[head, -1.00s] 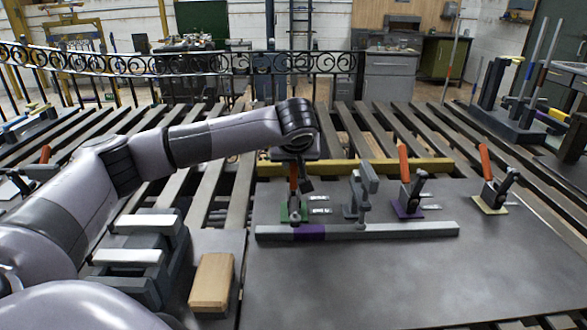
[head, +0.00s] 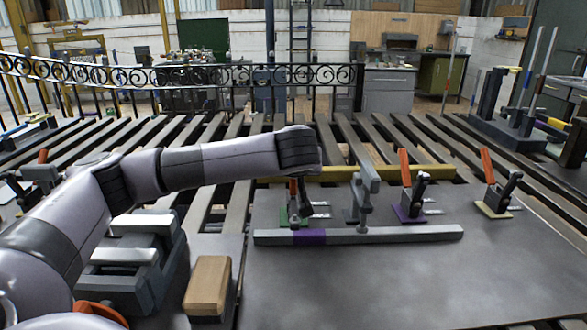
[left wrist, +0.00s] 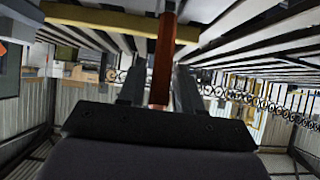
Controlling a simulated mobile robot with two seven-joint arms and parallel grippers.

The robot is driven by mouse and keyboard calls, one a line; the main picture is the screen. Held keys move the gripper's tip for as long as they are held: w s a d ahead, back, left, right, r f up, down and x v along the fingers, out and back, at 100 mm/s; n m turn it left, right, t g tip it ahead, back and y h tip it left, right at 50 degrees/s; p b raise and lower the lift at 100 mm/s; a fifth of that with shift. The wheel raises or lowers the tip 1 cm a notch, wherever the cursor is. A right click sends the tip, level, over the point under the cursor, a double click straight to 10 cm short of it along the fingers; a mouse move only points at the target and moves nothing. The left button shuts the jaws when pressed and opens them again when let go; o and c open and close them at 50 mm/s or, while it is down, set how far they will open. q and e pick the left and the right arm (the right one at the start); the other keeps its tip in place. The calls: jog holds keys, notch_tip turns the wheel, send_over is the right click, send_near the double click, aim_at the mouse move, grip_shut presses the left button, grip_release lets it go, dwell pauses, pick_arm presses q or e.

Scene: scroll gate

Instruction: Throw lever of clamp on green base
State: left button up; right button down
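The clamp on the green base (head: 283,218) stands at the back left of the grey plate in the head view. Its red lever (head: 293,188) stands about upright, its upper part hidden behind my left wrist. My left gripper (head: 305,188) points down at this lever. In the left wrist view the red lever (left wrist: 162,62) runs between the two fingers of my left gripper (left wrist: 162,88). The fingers stand close on either side of it; whether they press on it I cannot tell. My right gripper is not in view.
A clamp on a purple base (head: 408,213) and one on a pale yellow base (head: 493,210) stand to the right. A grey bar (head: 400,234) with a purple section lies in front, a grey upright bracket (head: 362,200) behind it. A wooden block (head: 208,286) lies left. The plate's front is clear.

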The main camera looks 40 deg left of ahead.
pick_arm(q)
jog(key=shift+o, duration=0.2)
jog(key=shift+d, duration=0.1)
jog(key=v, duration=0.7)
jog(key=shift+s, duration=0.1)
dwell(0.5)
